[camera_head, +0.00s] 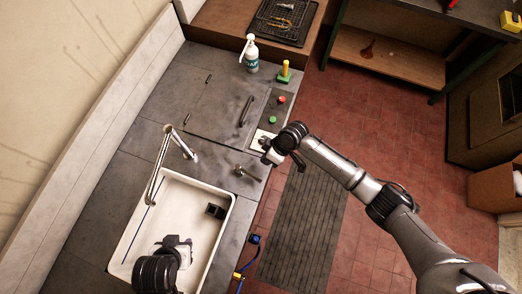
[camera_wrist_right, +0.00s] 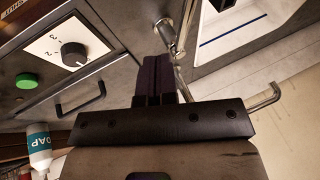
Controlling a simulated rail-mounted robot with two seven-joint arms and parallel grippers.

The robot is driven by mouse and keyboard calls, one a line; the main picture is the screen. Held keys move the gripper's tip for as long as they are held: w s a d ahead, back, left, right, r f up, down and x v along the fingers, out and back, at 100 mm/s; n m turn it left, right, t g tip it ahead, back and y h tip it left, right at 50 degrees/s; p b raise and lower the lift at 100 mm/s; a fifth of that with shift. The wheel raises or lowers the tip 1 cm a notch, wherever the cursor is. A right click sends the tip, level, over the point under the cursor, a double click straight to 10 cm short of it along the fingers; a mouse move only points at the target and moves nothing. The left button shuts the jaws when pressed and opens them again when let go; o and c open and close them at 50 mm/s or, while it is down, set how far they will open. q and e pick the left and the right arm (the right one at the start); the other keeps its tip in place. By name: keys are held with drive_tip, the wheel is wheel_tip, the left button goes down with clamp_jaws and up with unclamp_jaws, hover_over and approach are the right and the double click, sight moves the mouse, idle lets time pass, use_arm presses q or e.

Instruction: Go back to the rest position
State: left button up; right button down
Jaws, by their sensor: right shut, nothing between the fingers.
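My right gripper (camera_head: 268,155) is at the front edge of the grey counter (camera_head: 135,142), by a white dial plate (camera_head: 259,137). In the right wrist view its dark fingers (camera_wrist_right: 158,78) are shut together and empty. That view also shows the dial plate (camera_wrist_right: 68,48) with its black knob, apart from the fingers. My left gripper (camera_head: 180,245) is over the white sink (camera_head: 135,237) at the bottom of the head view. Its fingers are too dark and small to tell open from shut.
A faucet (camera_head: 160,160) rises behind the sink, which holds a small dark block (camera_head: 215,211). A soap bottle (camera_head: 250,55), a yellow-handled tool (camera_head: 284,72), a green button (camera_head: 272,120) and a red button (camera_head: 281,100) are up the counter.

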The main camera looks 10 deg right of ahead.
drive_tip(key=b+v, duration=0.1)
drive_tip(key=v, duration=0.6)
drive_tip(key=shift+s+d+r, duration=0.15)
drive_tip(key=shift+s+r, duration=0.05)
drive_tip(key=shift+s, duration=0.15)
